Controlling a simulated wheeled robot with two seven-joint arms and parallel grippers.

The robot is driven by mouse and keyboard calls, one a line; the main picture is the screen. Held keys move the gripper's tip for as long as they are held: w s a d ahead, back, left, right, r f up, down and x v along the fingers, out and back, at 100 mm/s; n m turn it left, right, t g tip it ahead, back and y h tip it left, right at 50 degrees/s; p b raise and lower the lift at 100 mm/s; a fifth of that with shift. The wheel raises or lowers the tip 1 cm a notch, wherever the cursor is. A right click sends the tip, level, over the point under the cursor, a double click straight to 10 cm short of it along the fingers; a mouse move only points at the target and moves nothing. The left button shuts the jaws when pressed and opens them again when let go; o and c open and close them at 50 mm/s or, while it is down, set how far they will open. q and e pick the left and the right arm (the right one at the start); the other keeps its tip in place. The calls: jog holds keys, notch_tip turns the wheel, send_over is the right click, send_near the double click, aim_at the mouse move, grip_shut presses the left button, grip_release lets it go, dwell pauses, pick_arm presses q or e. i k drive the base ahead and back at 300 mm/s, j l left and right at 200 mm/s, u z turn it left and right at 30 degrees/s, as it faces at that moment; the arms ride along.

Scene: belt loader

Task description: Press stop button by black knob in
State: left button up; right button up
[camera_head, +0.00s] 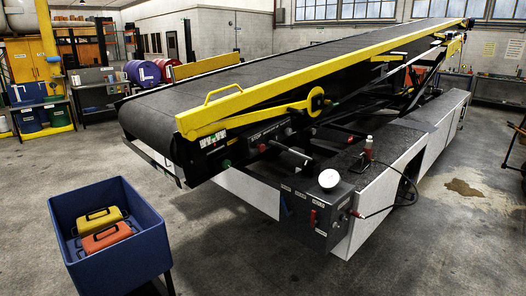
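The belt loader (250,75) stands in the middle, its black belt edged by a yellow rail. Lettering there is too small to read surely. A grey control box (325,212) at the front corner carries a red control (313,218) and a round white lamp or dial (329,179). I cannot tell for certain which control is the stop button. Neither of my grippers is in view.
A blue bin (150,245) holding a yellow case (100,220) and an orange case (107,237) stands at front left. A red-topped fitting (369,146) with a cable rises from the chassis. Floor between bin and loader is open.

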aim_at(262, 147)
jog(key=i+l+u, duration=0.2)
jog(key=i+l, duration=0.75)
jog(key=i+l+u, duration=0.15)
jog(key=i+l, duration=0.95)
